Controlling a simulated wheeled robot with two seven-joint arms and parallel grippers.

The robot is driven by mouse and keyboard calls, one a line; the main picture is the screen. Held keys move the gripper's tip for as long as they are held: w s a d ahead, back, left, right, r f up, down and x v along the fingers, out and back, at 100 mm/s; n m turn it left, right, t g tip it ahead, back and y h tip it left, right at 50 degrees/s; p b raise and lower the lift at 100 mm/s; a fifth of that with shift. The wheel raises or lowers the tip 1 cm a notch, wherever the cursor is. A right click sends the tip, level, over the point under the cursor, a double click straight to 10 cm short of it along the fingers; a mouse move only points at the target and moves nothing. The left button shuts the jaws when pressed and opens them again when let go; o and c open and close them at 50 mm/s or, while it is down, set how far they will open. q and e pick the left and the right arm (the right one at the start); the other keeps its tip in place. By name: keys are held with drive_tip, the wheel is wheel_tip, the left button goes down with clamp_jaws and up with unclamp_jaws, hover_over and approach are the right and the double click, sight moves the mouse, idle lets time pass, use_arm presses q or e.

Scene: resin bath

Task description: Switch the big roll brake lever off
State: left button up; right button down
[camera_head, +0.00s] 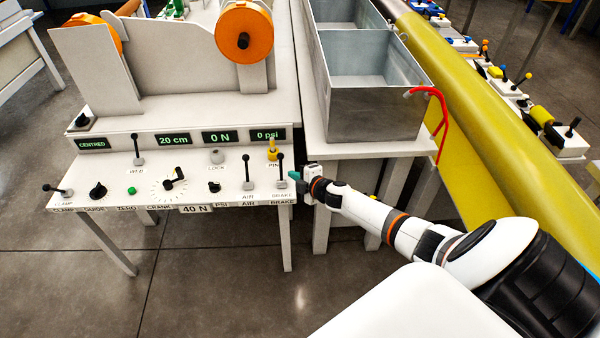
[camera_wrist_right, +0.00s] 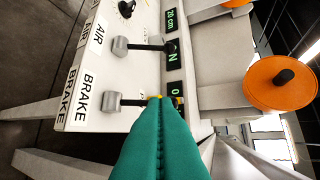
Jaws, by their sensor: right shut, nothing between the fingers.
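The brake lever (camera_head: 281,170) stands upright at the right end of the white control panel, above the label BRAKE. It has a grey base and a dark stick. In the right wrist view the brake lever (camera_wrist_right: 130,101) runs from its grey base toward my fingertips, which hide its far end. My right gripper (camera_head: 296,176) is at the panel's right edge, just right of the lever. Its teal fingers (camera_wrist_right: 160,104) are shut with nothing between them. I cannot tell whether they touch the lever. My left gripper is not in view.
The air lever (camera_head: 248,170) stands just left of the brake lever. A metal tank (camera_head: 375,112) stands behind my right arm. Orange rolls (camera_head: 245,32) are at the back.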

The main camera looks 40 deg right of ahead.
drive_tip(key=shift+v, duration=1.4)
drive_tip(key=shift+a+r, duration=0.1)
drive_tip(key=shift+r, duration=0.05)
drive_tip(key=s+a+f+m+g+h, duration=0.1)
drive_tip(key=s+a+f+m+g, duration=0.2)
drive_tip(key=s+f, duration=0.8)
drive_tip(key=s+a+f+m+g+h, duration=0.1)
drive_tip(key=s+a+f+m+g, duration=0.2)
drive_tip(key=s+f, duration=0.8)
drive_tip(key=s+a+f+m+g, duration=0.2)
drive_tip(key=s+a+f, duration=0.2)
drive_tip(key=s, duration=0.5)
drive_tip(key=s+a+f+m+g+y, duration=0.1)
drive_tip(key=s+a+f, duration=0.3)
drive_tip(key=s, duration=0.6)
drive_tip(key=s+a+f+m+g, duration=0.3)
drive_tip(key=s+f+m, duration=0.1)
drive_tip(key=s, duration=0.5)
drive_tip(key=shift+a+f+g+y, duration=0.3)
drive_tip(key=shift+a+f+g, duration=0.1)
drive_tip(key=shift+f, duration=0.4)
